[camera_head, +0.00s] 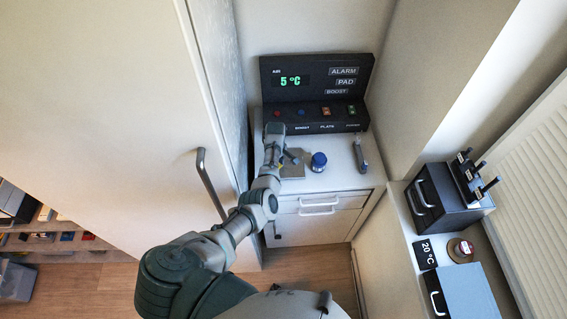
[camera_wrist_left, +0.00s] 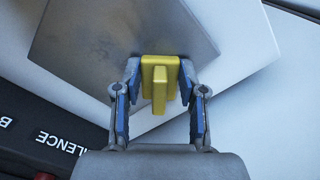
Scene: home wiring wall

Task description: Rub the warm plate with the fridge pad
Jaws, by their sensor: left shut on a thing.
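My left gripper (camera_head: 281,156) is over the white cabinet top, at a grey metal plate (camera_head: 294,171). In the left wrist view its two blue-lined fingers (camera_wrist_left: 160,98) are shut on a yellow pad (camera_wrist_left: 159,70) with an upright grip. The pad is over the lower edge of the grey plate (camera_wrist_left: 105,40); I cannot tell whether it touches. The plate lies on a larger pale surface. In the head view the gripper mostly hides the pad. My right gripper is not in view.
A black console (camera_head: 315,90) showing 5 °C stands behind the plate, with buttons along its base. A blue-topped round item (camera_head: 318,161) is right of the plate, and a grey upright tool (camera_head: 359,155) farther right. A tall door with a handle (camera_head: 210,185) is at left.

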